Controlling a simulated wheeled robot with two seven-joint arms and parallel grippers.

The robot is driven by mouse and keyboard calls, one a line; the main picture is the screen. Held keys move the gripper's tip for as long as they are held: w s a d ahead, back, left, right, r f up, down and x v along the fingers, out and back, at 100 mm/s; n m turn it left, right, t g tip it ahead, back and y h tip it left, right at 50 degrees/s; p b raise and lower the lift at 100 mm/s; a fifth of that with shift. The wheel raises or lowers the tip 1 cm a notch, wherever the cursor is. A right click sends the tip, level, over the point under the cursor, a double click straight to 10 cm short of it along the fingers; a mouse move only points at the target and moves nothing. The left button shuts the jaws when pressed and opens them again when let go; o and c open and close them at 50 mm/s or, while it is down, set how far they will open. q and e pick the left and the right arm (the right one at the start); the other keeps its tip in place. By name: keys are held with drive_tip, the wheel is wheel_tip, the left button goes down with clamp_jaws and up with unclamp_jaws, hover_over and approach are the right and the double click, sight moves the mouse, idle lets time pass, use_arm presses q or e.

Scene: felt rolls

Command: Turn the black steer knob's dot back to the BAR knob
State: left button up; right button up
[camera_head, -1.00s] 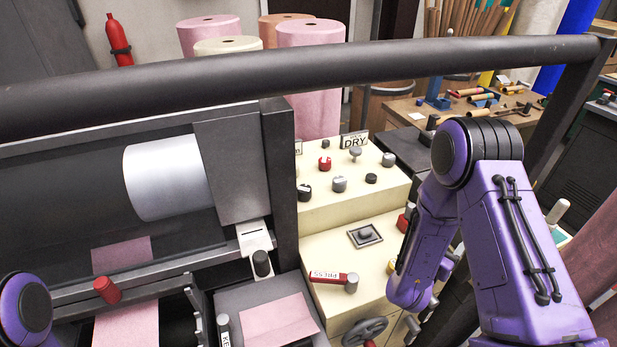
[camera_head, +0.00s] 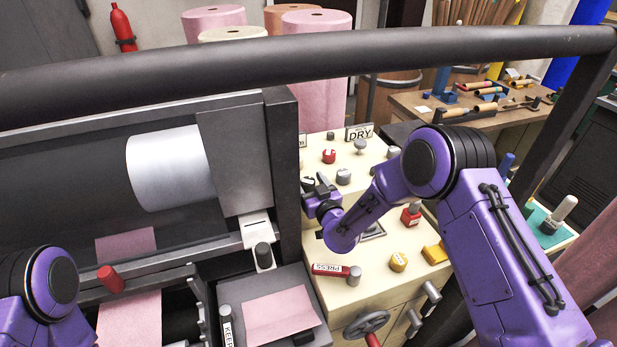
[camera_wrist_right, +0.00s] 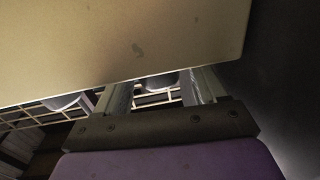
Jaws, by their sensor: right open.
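A black knob (camera_head: 308,181) stands at the left of the upper cream panel, mostly hidden by my right gripper; I cannot read its dot or a label. My right gripper (camera_head: 312,190) is over the panel's left front edge, close to this knob; contact cannot be told. In the right wrist view its two fingers (camera_wrist_right: 158,92) are apart, with a pale surface covering the upper part. Another black knob (camera_head: 263,254) stands on a white plate left of the panel. I cannot tell which knob is named BAR. My left gripper is out of view; only my left arm shows.
A red knob (camera_head: 329,156), a grey knob (camera_head: 343,176) and a DRY sign (camera_head: 359,132) are on the upper panel. A red PRESS lever (camera_head: 331,269) and yellow knob (camera_head: 398,262) are on the lower step. A dark rail (camera_head: 440,47) crosses above.

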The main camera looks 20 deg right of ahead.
drive_tip(key=shift+w, duration=0.55)
drive_tip(key=c, duration=1)
drive_tip(key=shift+o, duration=0.2)
drive_tip(key=shift+f+n+y+b, duration=0.2)
drive_tip(key=shift+n+y+b, duration=0.4)
drive_tip(key=shift+y+b, duration=0.3)
drive_tip(key=n+g+y+b, duration=0.1)
drive_tip(key=n+y+b, duration=0.1)
drive_tip(key=y, duration=0.1)
drive_tip(key=shift+f+b, duration=0.1)
drive_tip(key=shift+b, duration=0.25)
drive_tip(key=n+g+y+b, duration=0.3)
drive_tip(key=y, duration=0.1)
drive_tip(key=shift+y, duration=0.3)
drive_tip(key=shift+r+n+g+y+b, duration=0.25)
drive_tip(key=shift+n+g+y+b, duration=0.35)
drive_tip(key=shift+n+y, duration=0.15)
drive_tip(key=o, duration=1)
drive_tip(key=shift+c, duration=0.2)
